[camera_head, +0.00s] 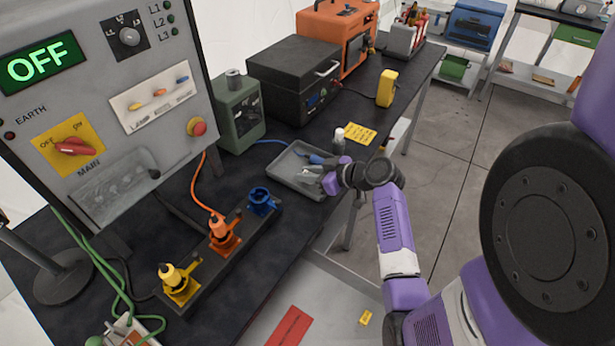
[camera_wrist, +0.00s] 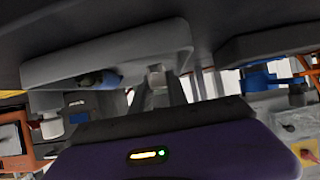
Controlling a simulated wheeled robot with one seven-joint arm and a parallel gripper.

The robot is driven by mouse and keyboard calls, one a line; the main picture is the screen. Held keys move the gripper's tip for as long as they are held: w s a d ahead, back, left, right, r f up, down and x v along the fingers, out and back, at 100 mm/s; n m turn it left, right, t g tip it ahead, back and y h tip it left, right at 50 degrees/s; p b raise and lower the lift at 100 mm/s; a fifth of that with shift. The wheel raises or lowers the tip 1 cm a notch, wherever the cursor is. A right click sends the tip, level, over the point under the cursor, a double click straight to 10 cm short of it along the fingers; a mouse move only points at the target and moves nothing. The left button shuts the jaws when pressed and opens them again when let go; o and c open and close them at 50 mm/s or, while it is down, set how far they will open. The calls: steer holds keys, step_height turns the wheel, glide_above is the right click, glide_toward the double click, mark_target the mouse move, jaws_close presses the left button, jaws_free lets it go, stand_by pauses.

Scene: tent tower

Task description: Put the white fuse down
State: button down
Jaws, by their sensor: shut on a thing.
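My gripper (camera_head: 316,178) is over the right part of the grey tray (camera_head: 283,178) on the black bench. In the wrist view my gripper (camera_wrist: 160,92) is shut on a small pale piece, the white fuse (camera_wrist: 155,71), mostly hidden by the fingers. The tray's pale wall (camera_wrist: 60,68) is right by the fingertips in that view. I cannot tell whether the fuse touches the tray. A blue-ended item (camera_head: 318,158) lies at the tray's far side.
Blue (camera_head: 262,200), orange (camera_head: 222,232) and yellow (camera_head: 178,280) sockets stand in a row at the left. The grey panel (camera_head: 110,60) reads OFF. A yellow meter (camera_head: 387,88) stands farther back.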

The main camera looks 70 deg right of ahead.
steer(key=shift+f, duration=0.8)
steer(key=shift+f, duration=0.15)
steer(key=c, duration=1.6)
jaws_free()
steer(key=shift+s+r, duration=0.15)
steer(key=shift+r, duration=0.1)
steer(key=b+v, duration=0.1)
steer(key=v, duration=1)
steer(key=shift+s+a+r, duration=0.15)
steer(key=shift+s, duration=0.2)
